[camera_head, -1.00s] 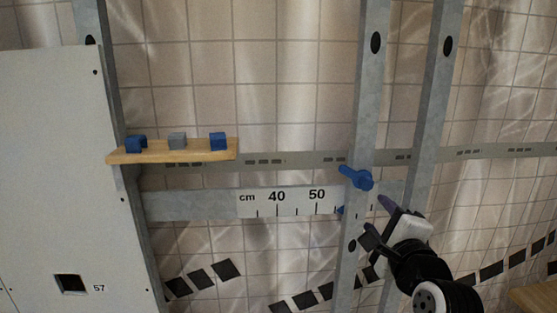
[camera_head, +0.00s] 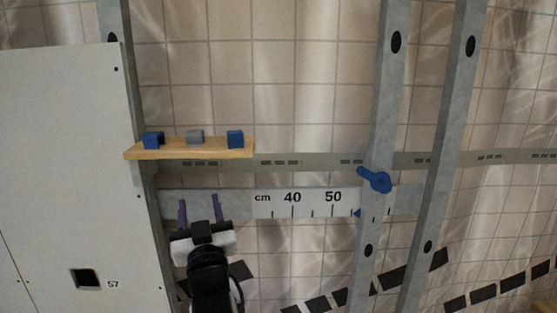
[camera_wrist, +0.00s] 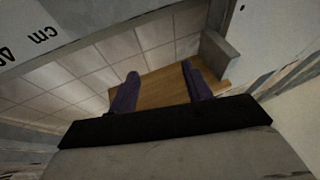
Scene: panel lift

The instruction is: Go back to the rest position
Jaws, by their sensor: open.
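My gripper (camera_head: 200,210) is open and empty, with two purple fingers pointing up. In the head view it is in front of the left part of the grey ruler rail (camera_head: 240,203), below the small wooden shelf (camera_head: 190,151). In the wrist view my gripper (camera_wrist: 160,92) has its fingers spread apart, with the wooden shelf (camera_wrist: 163,88) seen between and beyond them. Nothing is between the fingers.
A white panel (camera_head: 65,180) numbered 57 is at left. A blue lever (camera_head: 376,180) is on a metal upright (camera_head: 386,120) at right. Tiled wall lies behind.

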